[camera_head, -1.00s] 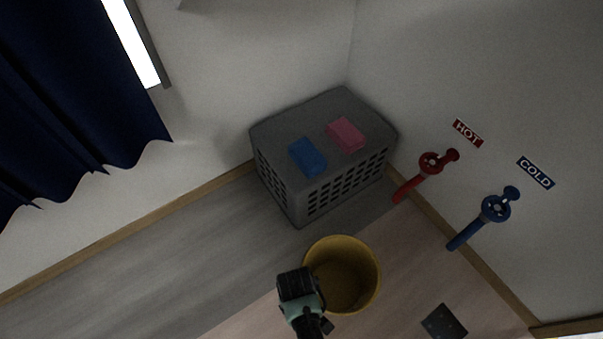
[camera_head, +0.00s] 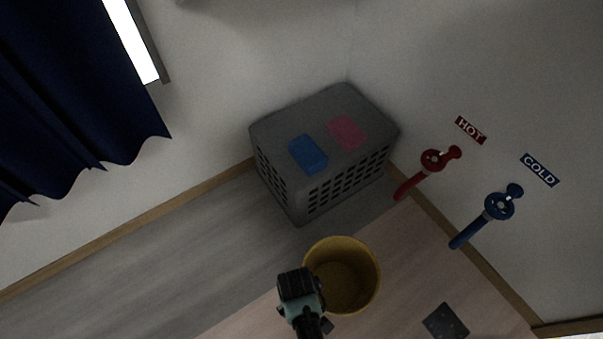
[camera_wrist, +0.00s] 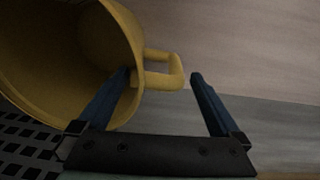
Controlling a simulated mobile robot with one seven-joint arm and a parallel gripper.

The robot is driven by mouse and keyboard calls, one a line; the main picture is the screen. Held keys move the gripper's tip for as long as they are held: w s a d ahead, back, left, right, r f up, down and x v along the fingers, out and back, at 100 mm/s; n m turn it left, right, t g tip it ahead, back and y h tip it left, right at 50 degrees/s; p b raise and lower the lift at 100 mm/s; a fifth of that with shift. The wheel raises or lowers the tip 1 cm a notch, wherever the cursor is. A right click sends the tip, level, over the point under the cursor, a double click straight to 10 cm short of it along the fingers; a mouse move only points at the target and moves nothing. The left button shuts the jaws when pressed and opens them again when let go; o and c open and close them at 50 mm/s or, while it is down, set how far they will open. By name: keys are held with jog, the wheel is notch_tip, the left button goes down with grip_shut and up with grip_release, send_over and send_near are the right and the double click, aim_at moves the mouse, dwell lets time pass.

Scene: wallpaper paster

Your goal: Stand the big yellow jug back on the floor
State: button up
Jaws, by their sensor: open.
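The big yellow jug (camera_head: 343,290) is at the lower middle of the head view, with its round mouth facing up toward the camera. My gripper (camera_head: 312,297) is at its left side and overlaps its lower left part. In the wrist view the jug (camera_wrist: 75,45) fills the upper left, and its handle (camera_wrist: 172,72) sticks out to the right. My gripper (camera_wrist: 160,80) is open there, with the handle between its two blue fingers; the left finger reaches against or just over the jug's rim. The head view does not show clearly whether the jug's base rests on the floor.
Red (camera_head: 432,162) and blue (camera_head: 497,207) taps are on the right wall. A dark patterned square (camera_head: 446,322) lies lower right. Floor at left is clear.

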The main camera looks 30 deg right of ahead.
notch_tip(320, 180, up, 12)
jog(key=p, duration=0.7)
jog(key=shift+a+f, duration=0.15)
jog(key=shift+a, duration=0.15)
